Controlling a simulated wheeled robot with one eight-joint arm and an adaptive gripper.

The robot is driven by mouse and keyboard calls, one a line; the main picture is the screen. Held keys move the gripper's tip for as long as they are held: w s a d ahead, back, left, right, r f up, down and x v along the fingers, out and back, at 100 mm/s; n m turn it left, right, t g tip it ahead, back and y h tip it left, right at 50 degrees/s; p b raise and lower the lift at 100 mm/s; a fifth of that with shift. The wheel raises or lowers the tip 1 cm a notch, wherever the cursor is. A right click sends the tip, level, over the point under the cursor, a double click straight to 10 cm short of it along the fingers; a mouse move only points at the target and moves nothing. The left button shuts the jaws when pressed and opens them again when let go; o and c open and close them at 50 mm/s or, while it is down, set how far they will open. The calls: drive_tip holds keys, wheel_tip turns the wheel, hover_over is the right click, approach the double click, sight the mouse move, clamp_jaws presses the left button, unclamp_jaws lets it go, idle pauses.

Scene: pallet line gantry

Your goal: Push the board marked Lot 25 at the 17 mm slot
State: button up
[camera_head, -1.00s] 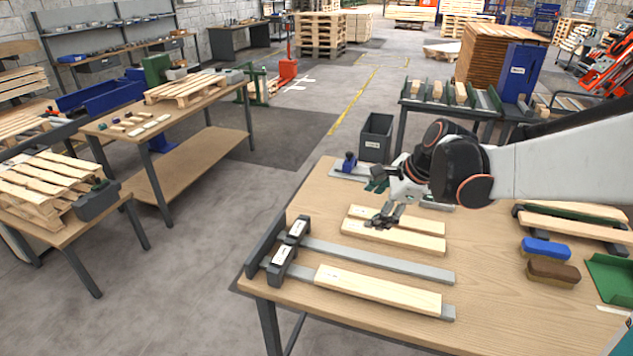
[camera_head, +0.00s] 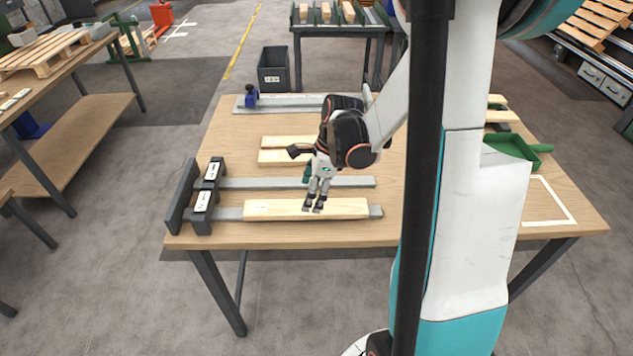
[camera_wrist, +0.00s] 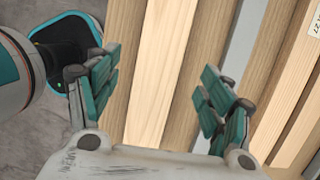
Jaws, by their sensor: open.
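A pale board (camera_head: 275,209) lies on the front grey strip (camera_head: 376,211), its left end a short way right of a black slot block (camera_head: 202,201). A second slot block (camera_head: 213,171) stands at the rear strip (camera_head: 345,182). I cannot read the slot labels or this board's mark. My gripper (camera_head: 314,206) points down over the right part of the front board, open. In the wrist view, my fingers (camera_wrist: 160,88) are spread on either side of this board (camera_wrist: 160,60); contact cannot be told. Two more pale boards (camera_head: 284,157) lie behind the strips, partly hidden by my arm.
A dark end bar (camera_head: 181,197) stands left of the slot blocks. A blue clamp (camera_head: 251,96) sits on a grey strip at the back. A green dustpan (camera_head: 515,152) lies at the right. A dark bin (camera_head: 273,68) stands behind the table.

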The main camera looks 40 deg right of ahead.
drive_tip(key=shift+b+x, duration=0.65)
drive_tip(key=shift+x, duration=1.85)
drive_tip(key=shift+c, duration=0.5)
drive_tip(key=c, duration=1.2)
drive_tip(key=shift+o, duration=0.2)
drive_tip(key=shift+a, duration=0.1)
